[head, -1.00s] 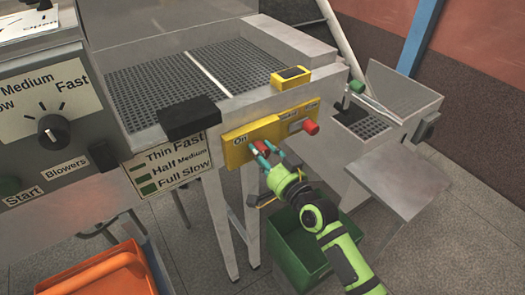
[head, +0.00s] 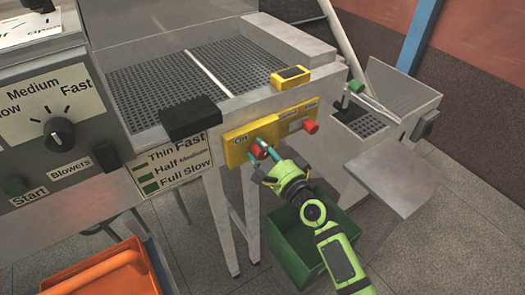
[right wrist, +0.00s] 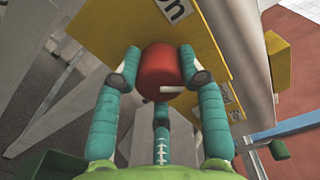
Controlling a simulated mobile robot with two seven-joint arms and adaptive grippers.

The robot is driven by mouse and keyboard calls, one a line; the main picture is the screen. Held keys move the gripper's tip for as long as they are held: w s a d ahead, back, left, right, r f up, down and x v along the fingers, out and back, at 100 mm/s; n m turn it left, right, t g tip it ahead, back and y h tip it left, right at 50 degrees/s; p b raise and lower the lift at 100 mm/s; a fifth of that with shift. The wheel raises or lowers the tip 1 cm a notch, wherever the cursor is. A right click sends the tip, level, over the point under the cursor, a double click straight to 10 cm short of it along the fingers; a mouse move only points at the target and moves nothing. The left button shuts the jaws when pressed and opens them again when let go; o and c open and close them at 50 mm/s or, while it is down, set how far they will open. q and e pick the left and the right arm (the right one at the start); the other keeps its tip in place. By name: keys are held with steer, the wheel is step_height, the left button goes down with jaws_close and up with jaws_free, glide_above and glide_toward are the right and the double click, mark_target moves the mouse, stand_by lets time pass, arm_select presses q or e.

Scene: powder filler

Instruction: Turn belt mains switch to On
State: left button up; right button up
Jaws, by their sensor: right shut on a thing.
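The belt mains switch is a red knob (right wrist: 161,72) on a yellow panel (head: 236,151) on the front of the conveyor machine. A white mark shows on the knob's face in the right wrist view. An "On" label is on the panel to the left of the knob in the head view. My right gripper (head: 259,150) has its teal fingers around the knob, one on each side, and is shut on it. The fingers partly hide the knob in the head view. My left gripper is not in view.
A second red knob (head: 310,127) sticks out to the right on the same panel. A black block (head: 188,118) and a yellow box (head: 291,76) sit on the machine's edge. A green bin (head: 290,249) stands below. An orange tray (head: 105,272) is at lower left.

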steer(key=shift+r+m, duration=0.1)
steer(key=shift+m, duration=0.5)
steer(key=o, duration=1.1)
steer(key=shift+w, duration=0.1)
steer(key=shift+o, duration=0.2)
steer(key=v, duration=1.2)
